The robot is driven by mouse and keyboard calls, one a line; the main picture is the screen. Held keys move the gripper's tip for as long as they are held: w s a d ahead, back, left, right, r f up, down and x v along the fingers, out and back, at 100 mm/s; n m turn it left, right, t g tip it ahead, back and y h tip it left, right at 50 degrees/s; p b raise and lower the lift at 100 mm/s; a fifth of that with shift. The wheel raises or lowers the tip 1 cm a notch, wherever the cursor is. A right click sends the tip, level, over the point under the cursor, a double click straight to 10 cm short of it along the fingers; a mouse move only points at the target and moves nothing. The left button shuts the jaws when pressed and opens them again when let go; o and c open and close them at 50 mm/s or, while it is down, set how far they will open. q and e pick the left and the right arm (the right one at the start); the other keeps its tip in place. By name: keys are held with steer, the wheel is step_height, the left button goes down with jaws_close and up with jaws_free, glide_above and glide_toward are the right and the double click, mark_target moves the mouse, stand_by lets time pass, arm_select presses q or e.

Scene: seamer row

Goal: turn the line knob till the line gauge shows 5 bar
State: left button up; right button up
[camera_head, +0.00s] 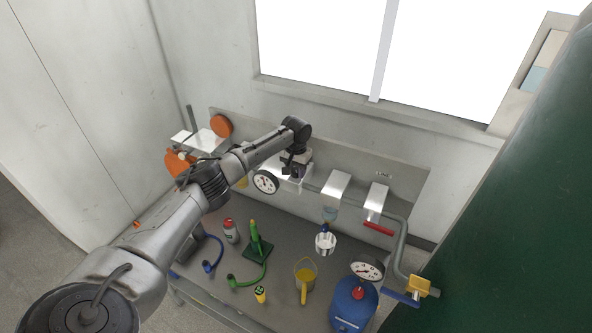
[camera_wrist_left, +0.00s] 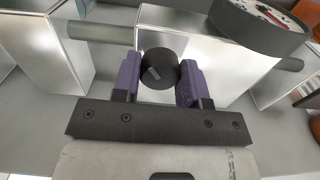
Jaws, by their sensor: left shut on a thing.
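The line knob (camera_wrist_left: 160,68) is a round black knob with a grey pointer mark, on a metal block in the left wrist view. My left gripper (camera_wrist_left: 160,80) has its purple fingers on either side of the knob and is shut on it. In the head view my left gripper (camera_head: 291,168) is at the pipe row by the back wall, and the knob is hidden there. A round white-faced gauge (camera_head: 265,182), apparently the line gauge, is just left of the gripper. It also shows edge-on in the left wrist view (camera_wrist_left: 262,25). Its reading is too small to tell. My right gripper is out of view.
Silver blocks (camera_head: 335,188) line the pipe to the right, with a red lever (camera_head: 378,228). On the bench stand a blue tank (camera_head: 354,303) with another gauge (camera_head: 367,271), a yellow jug (camera_head: 305,274), a green stand (camera_head: 256,245) and a grey-red bottle (camera_head: 231,231).

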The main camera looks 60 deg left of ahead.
arm_select(q)
steer(key=shift+r+m+p, duration=0.1)
steer(key=shift+m+p, duration=0.2)
steer(key=shift+p, duration=0.05)
steer(key=shift+m, duration=0.4)
steer(key=o, duration=0.9)
